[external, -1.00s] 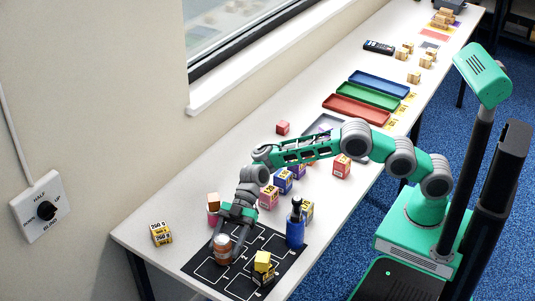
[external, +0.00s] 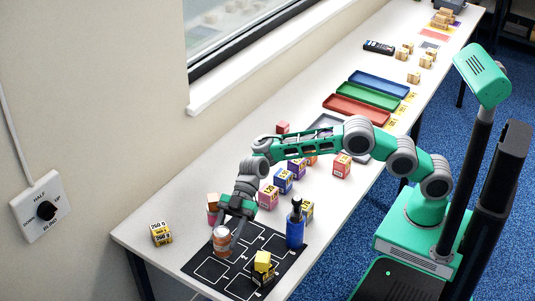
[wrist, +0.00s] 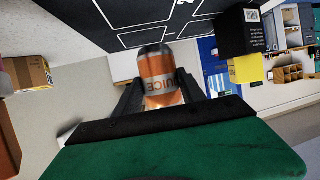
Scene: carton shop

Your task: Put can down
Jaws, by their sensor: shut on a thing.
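The can (external: 222,239) is orange with a grey label band, and in the wrist view the can (wrist: 157,75) shows lettering that reads "JUICE". My gripper (external: 229,235) is shut on it, with one dark finger on each side in the wrist view. The can is upright at the left part of the black mat (external: 206,270) with white outlines. I cannot tell whether its base touches the mat.
A blue bottle (external: 295,232) stands at the mat's right edge. A black box with a yellow block (external: 263,259) on top stands on the mat's front part. A yellow carton (external: 161,234) is to the left. Several small boxes stand behind the mat.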

